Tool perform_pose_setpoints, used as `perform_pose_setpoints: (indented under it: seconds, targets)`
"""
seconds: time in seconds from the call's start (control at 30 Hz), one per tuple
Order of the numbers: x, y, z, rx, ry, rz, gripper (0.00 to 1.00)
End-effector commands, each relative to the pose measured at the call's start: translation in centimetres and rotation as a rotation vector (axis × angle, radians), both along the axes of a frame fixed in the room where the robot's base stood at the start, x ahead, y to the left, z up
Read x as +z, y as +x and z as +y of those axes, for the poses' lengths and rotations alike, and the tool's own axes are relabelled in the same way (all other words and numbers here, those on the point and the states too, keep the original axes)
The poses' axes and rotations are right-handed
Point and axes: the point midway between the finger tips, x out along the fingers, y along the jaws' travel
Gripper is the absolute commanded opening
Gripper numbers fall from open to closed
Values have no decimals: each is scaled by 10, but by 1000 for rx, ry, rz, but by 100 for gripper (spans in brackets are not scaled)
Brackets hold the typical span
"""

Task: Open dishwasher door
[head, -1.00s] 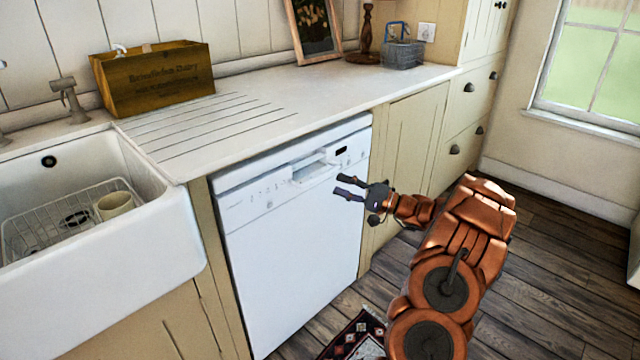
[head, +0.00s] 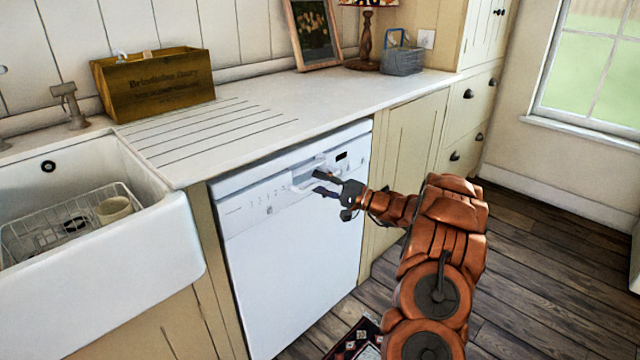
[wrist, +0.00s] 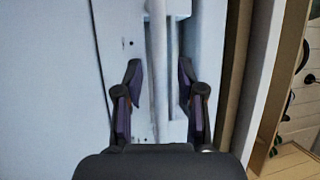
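The white dishwasher (head: 290,255) stands under the counter with its door shut and upright. Its recessed handle (head: 305,174) is at the top middle of the front, beside a small dark display (head: 342,156). My gripper (head: 315,182) is open at the handle, its fingertips overlapping the handle's lower right in the head view. In the wrist view, the handle recess (wrist: 165,70) runs between the two spread fingers of my gripper (wrist: 158,82). I cannot tell whether the fingers touch the handle.
A white sink (head: 90,260) with a wire rack and a cup is at the left. A wooden box (head: 155,85) stands on the counter (head: 300,95). Cream cabinets (head: 412,140) adjoin on the right. A patterned rug (head: 352,342) lies on the floor before the dishwasher.

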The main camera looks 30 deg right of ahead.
Motion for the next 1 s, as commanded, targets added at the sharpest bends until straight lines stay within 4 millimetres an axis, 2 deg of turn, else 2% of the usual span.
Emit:
perform_pose_setpoints:
  seconds: [0.07,0.43,1.0]
  targets:
    - [0,0,0,0,0,0,37]
    - [0,0,0,0,0,0,0]
    - [-1,-1,0,0,0,1,0]
